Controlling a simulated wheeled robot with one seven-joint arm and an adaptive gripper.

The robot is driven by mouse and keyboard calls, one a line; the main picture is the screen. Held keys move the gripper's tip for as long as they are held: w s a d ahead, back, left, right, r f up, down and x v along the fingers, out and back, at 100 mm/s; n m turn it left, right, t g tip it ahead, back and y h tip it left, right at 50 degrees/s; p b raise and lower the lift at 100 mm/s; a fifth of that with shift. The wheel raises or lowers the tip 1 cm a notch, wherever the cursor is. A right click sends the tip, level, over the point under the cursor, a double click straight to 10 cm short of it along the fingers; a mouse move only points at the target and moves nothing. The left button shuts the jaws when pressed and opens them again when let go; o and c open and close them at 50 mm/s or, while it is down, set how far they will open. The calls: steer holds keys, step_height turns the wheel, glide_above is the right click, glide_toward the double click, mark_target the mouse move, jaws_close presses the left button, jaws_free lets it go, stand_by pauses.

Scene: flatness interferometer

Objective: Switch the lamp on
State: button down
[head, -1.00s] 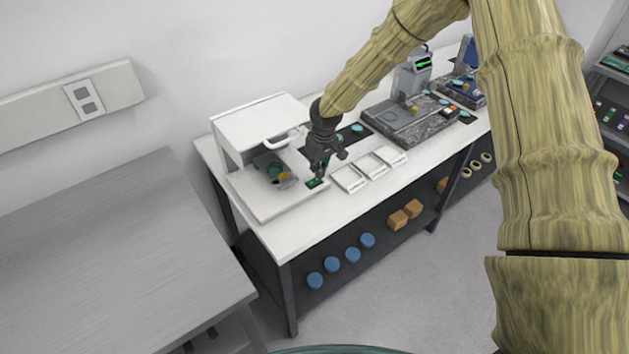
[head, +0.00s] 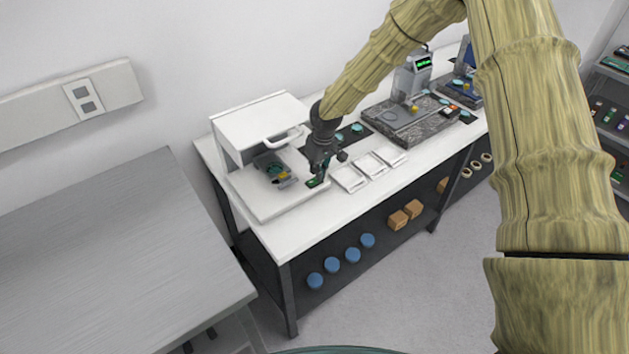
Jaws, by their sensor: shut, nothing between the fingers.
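The white interferometer (head: 262,122) stands at the left end of the white bench, with a raised hood and a flat base (head: 272,205). Inside it sits a small dark stage with a green disc and a yellow part (head: 283,176). A small green switch (head: 312,183) is at the right front of the base, partly hidden by my fingers. My gripper (head: 318,180) is shut and empty, pointing down with its tips at the switch. I cannot tell whether the tips touch it. No lamp glow is clear under the hood.
Three white trays (head: 349,179) lie just right of my gripper. A dark mat with teal discs (head: 357,128) is behind it. A granite plate (head: 408,122) with a gauge stands further right. The bench's front left corner (head: 285,240) is bare.

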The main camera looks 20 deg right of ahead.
steer(key=shift+f+b, duration=0.3)
steer(key=shift+f, duration=0.3)
stand_by(0.4)
steer(key=shift+r, duration=0.15)
steer(key=shift+r+p, duration=2.1)
steer(key=shift+r, duration=1.35)
